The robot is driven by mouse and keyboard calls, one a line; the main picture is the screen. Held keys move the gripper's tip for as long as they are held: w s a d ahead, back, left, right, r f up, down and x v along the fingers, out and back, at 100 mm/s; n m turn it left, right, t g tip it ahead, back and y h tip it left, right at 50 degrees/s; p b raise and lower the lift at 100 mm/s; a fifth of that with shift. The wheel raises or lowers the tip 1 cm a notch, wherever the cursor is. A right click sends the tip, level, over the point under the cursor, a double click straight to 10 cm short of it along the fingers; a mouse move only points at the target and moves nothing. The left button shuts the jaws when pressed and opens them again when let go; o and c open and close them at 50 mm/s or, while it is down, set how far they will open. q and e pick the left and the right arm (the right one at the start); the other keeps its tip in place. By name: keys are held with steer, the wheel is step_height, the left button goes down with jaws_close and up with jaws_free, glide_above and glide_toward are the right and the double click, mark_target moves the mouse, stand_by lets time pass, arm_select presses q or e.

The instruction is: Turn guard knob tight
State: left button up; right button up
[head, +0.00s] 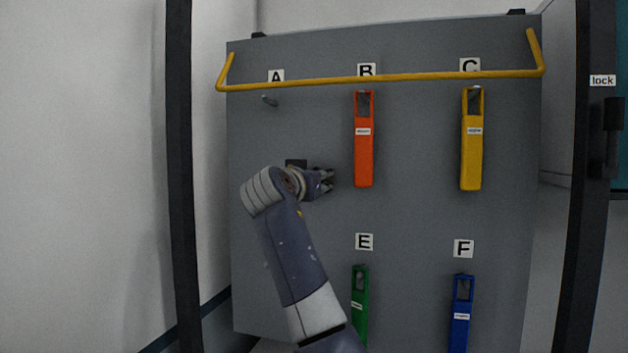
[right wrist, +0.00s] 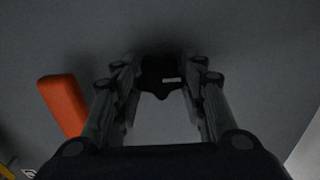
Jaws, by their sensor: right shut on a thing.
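The dark lobed guard knob (right wrist: 160,78), with a small white mark, sits between the fingers of my right gripper (right wrist: 163,82) in the right wrist view. The fingers are shut on it. In the head view my right gripper (head: 326,180) is at the grey panel, left of the orange tool, and hides the knob there. My left gripper is not in view.
On the grey panel (head: 420,220) hang an orange tool (head: 363,150), a yellow tool (head: 471,150), a green tool (head: 359,300) and a blue tool (head: 461,310). Hook A (head: 269,101) is empty. Dark posts (head: 180,180) stand at both sides; a "lock" label (head: 602,81) is at right.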

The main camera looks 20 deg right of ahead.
steer(key=shift+f, duration=0.1)
steer(key=o, duration=1.1)
steer(key=shift+a, duration=0.1)
steer(key=v, duration=1.2)
steer(key=shift+w, duration=0.1)
